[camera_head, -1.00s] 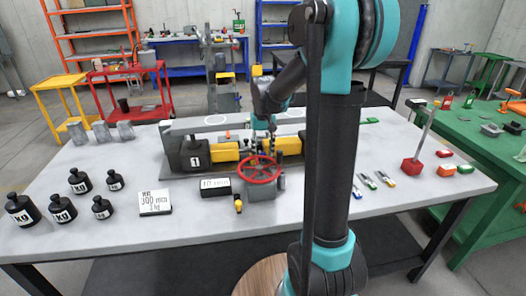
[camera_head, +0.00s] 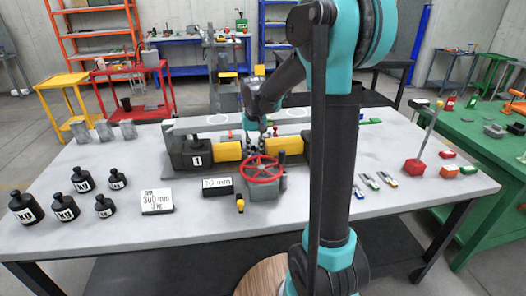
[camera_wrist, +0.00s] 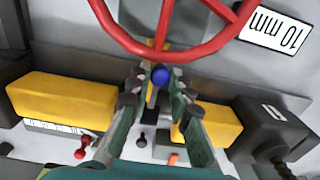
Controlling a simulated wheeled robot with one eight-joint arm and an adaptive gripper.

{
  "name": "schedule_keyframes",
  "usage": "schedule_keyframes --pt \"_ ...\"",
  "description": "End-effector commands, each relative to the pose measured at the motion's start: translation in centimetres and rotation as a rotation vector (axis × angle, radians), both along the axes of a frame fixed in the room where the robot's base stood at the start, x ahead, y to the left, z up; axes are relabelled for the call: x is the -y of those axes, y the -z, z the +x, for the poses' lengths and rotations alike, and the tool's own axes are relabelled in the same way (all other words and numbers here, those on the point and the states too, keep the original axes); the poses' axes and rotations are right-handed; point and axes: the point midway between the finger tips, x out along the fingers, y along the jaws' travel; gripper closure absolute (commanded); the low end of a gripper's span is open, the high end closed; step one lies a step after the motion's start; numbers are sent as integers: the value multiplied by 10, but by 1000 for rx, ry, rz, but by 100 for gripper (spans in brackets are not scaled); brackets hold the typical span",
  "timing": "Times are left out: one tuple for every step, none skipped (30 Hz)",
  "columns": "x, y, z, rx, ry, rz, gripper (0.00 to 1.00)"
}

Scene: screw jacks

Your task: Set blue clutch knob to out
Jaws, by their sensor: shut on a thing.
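The blue clutch knob (camera_wrist: 160,76) is a small round ball between the tips of my gripper (camera_wrist: 159,84) in the wrist view. The fingers are closed in on it from both sides. In the head view my gripper (camera_head: 257,138) points down into the middle of the screw-jack rig, behind the red handwheel (camera_head: 260,169); the blue knob cannot be made out there. In the wrist view the handwheel (camera_wrist: 168,50) arcs close past the fingertips. Yellow blocks (camera_wrist: 62,101) flank the fingers.
A red-tipped lever (camera_wrist: 82,149) and a dark-knobbed lever (camera_wrist: 142,138) stand near the fingers. A 10 mm plate (camera_head: 217,186) sits left of the handwheel. Black weights (camera_head: 64,208) stand on the table's left. The front table strip is mostly clear.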

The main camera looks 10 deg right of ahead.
Motion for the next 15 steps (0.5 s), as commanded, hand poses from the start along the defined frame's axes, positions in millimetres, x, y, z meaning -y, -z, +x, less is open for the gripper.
schedule_keyframes --pt "-4 0 0 1 -2 1 100" --pt "-5 0 0 1 -1 1 100" --pt "-5 0 0 1 0 1 100" --pt "-5 0 0 1 1 1 100" --pt "-5 0 0 1 1 1 100" --pt "-5 0 0 1 1 1 100" --pt "-5 0 0 1 1 1 100" --pt "-5 0 0 1 1 1 100" --pt "-5 0 0 2 1 0 80" --pt "-5 0 0 2 1 0 76" --pt "-4 0 0 2 1 0 72" --pt "-4 0 0 1 1 0 67" --pt "-4 0 0 1 1 0 63" --pt "-4 0 0 1 1 0 60" --pt "-4 0 0 1 1 0 59"
